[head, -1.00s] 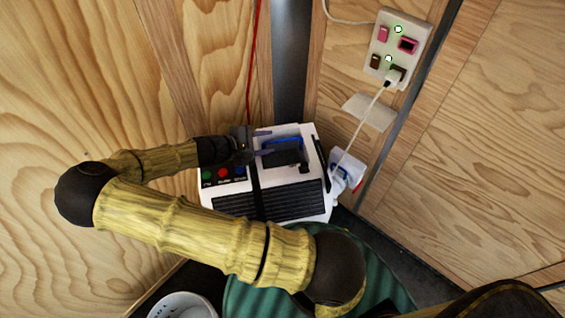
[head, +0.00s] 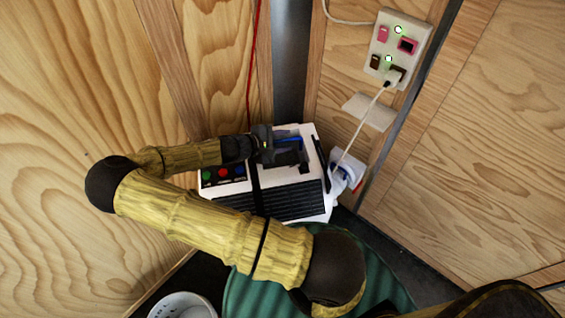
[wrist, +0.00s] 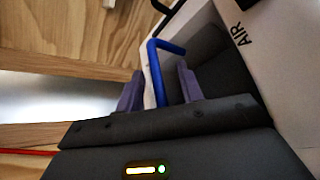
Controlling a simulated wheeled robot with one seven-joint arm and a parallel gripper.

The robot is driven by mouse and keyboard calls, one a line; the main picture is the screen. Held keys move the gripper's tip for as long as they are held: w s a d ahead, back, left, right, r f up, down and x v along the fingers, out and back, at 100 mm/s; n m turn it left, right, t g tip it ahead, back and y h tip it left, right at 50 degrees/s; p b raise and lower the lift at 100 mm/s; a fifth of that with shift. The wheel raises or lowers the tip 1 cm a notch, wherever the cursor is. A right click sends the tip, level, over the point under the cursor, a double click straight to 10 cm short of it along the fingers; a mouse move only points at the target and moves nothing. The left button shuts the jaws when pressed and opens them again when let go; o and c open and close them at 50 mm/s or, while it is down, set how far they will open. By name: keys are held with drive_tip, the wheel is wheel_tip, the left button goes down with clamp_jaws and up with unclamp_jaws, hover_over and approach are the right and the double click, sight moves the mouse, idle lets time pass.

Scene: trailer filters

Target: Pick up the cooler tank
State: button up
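The cooler tank is a dark block with a blue bar handle, set in the top opening of a white box-shaped cooler (head: 232,196). In the wrist view the tank's blue handle (wrist: 155,72) runs between the two purple fingers of my gripper (wrist: 160,88). The fingers stand apart on either side of the handle, with a visible gap. In the head view my gripper (head: 283,148) is over the opening and hides most of the tank. Only a little of the blue handle (head: 291,138) shows there.
The cooler stands in a corner between plywood walls. A wall outlet panel (head: 399,50) with a white cord is at the upper right, and a white plug adapter (head: 346,168) is right of the cooler. A green ribbed drum (head: 245,292) and a white basket (head: 184,306) are in front.

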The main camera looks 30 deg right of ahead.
idle(0.4)
clamp_jaws()
drive_tip(key=shift+a, duration=0.1)
idle(1.2)
